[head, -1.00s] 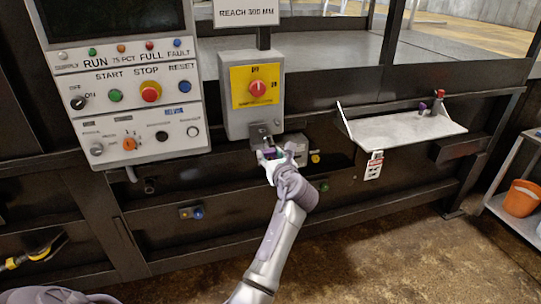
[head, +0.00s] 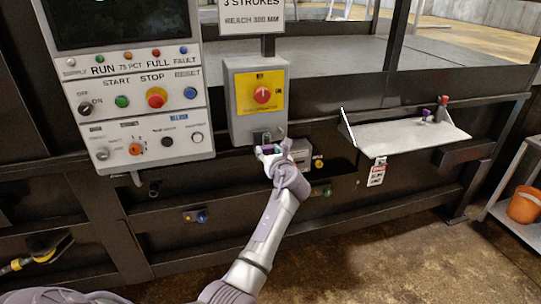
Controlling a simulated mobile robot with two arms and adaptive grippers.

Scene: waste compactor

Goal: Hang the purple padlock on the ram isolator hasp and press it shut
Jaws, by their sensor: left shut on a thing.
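The ram isolator is a grey box (head: 238,128) with a yellow plate (head: 247,102) and a red rotary knob (head: 263,95). Its dark hasp (head: 262,136) is at the box's lower edge. My left gripper (head: 270,152) is just below the hasp, shut on the purple padlock (head: 268,149). Only a small purple part of the padlock shows between the fingers; its shackle is too small and covered to make out. I cannot tell whether the shackle passes through the hasp. My right gripper is not in view.
A control panel (head: 150,125) with buttons and a dark screen stands left of the isolator. A grey shelf (head: 400,136) juts out at right, bearing a small purple item (head: 426,114) and a red-topped one (head: 442,103). An orange bucket (head: 523,205) is at far right.

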